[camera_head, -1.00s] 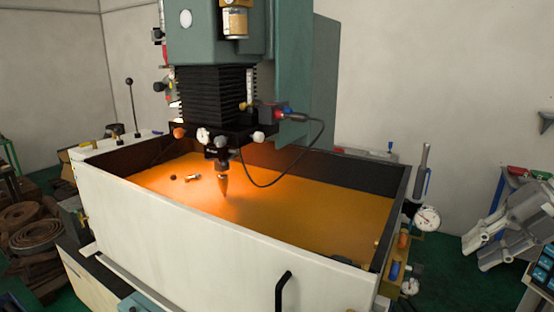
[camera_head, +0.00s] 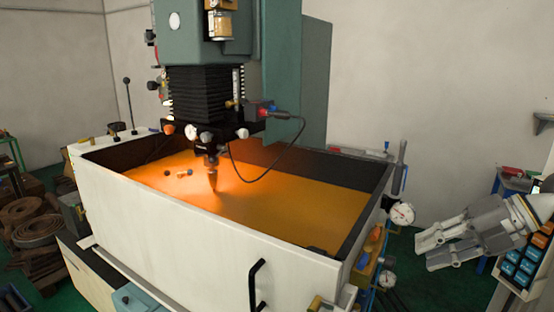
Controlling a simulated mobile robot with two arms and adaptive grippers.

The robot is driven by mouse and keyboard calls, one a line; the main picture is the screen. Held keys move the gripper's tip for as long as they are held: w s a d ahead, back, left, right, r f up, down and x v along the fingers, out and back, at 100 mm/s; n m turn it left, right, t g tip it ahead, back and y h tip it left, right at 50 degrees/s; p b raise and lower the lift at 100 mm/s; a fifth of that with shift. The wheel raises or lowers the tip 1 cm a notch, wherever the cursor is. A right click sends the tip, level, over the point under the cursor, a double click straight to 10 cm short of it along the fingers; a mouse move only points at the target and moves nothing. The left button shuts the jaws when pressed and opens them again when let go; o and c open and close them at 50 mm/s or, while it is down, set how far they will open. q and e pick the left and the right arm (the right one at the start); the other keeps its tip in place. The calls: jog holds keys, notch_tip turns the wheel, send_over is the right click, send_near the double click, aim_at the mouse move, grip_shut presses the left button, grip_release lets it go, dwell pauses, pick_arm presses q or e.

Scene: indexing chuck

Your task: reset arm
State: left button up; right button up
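My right gripper (camera_head: 428,252) is at the right side, grey, pointing left. Its two fingers are spread apart with nothing between them. It hangs in free space to the right of the tank and touches nothing. My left gripper is out of view. The machine head (camera_head: 205,92), with black bellows, stands over the tank. Below it a chuck holds a pointed copper-coloured electrode (camera_head: 213,180), its tip down in the orange-lit tank.
The white tank (camera_head: 180,240) fills the middle, with a black handle (camera_head: 257,285) in front. Dial gauges (camera_head: 401,214) sit at its right corner. Small parts (camera_head: 182,174) lie inside. A keypad panel (camera_head: 523,265) is at the right edge. Coiled rings (camera_head: 38,232) lie on the left.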

jog(key=w+a+r+m+t+y, duration=0.1)
jog(key=a+m+t+y, duration=0.15)
jog(key=a+y, duration=0.4)
jog(key=w+a+r+m+t+y, duration=0.1)
jog(key=a+r+t+y, duration=0.2)
jog(key=a, duration=0.7)
jog(key=s+d+f+m+t+h, duration=0.25)
jog(key=d+f+m+h, duration=0.25)
jog(key=f+m+h, duration=0.55)
jog(key=s+d+f+m+t+h, duration=0.1)
jog(key=d+f+m+t+h, duration=0.3)
jog(key=f+m+h, duration=0.6)
jog(key=s+f+m+g+y, duration=0.1)
jog(key=s+f+m+g, duration=0.2)
jog(key=s+f+g, duration=0.55)
jog(key=s+f+m+g+y, duration=0.15)
jog(key=s+f+g, duration=0.25)
jog(key=s+f, duration=0.95)
jog(key=s+f+g+b, duration=0.1)
jog(key=s+f+b, duration=0.15)
jog(key=f, duration=1.15)
jog(key=s+f+g+b, duration=0.1)
jog(key=s+f, duration=0.2)
jog(key=f, duration=1.1)
jog(key=s+d+f+b, duration=0.2)
jog(key=s+f, duration=1.4)
jog(key=shift+f+g+b, duration=0.35)
jog(key=shift+b, duration=0.05)
